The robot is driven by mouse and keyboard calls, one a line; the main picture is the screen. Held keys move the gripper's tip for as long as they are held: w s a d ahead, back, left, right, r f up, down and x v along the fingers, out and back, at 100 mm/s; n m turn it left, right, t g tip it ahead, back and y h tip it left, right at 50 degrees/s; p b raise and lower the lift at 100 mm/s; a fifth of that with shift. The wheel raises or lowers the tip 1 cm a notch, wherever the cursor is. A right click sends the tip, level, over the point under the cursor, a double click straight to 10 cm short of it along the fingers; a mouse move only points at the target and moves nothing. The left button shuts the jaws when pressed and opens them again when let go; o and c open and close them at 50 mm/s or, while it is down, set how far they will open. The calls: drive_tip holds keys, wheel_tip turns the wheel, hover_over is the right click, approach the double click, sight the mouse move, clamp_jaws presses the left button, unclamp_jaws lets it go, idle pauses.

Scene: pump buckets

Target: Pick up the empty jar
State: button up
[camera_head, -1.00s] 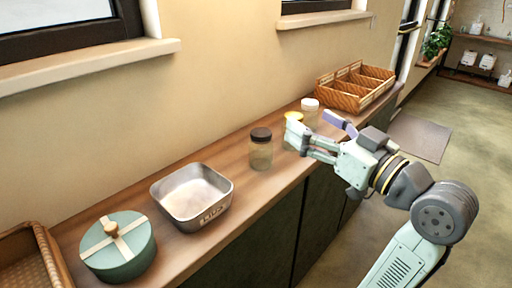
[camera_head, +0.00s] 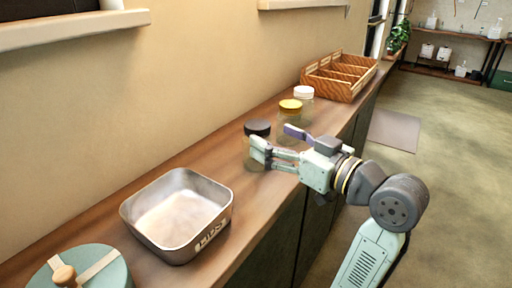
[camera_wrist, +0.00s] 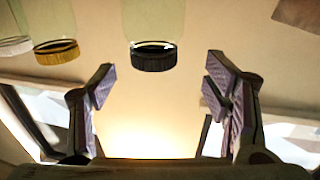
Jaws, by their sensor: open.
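Three clear jars stand in a row on the wooden counter. The nearest has a black lid (camera_head: 257,127), the middle one a yellow lid (camera_head: 290,106), the farthest a white lid (camera_head: 303,92). I cannot tell from their looks which is empty. My gripper (camera_head: 273,142) is open and empty, in front of the black-lidded jar and hiding part of its body. In the wrist view, which looks upside down, the black-lidded jar (camera_wrist: 152,22) lies ahead, centred between the spread fingers (camera_wrist: 160,82) and apart from them. The yellow-lidded jar (camera_wrist: 57,50) is to its left.
A metal tub (camera_head: 180,250) stands on the counter nearer me, and a round teal box (camera_head: 100,272) is at the lower left. A divided wicker basket (camera_head: 345,92) stands beyond the jars. The wall runs close behind; open floor lies right.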

sight(267, 131)
drive_tip(key=shift+w+d+p+x, duration=0.1)
drive_tip(key=shift+p+x, duration=0.4)
drive_tip(key=shift+x, duration=1.05)
drive_tip(key=shift+w+d+p+x, duration=0.15)
drive_tip(key=shift+p+x, duration=0.35)
drive_tip(key=shift+x, duration=1.05)
drive_tip(key=shift+r, duration=0.1)
drive_tip(key=shift+c, duration=0.4)
clamp_jaws()
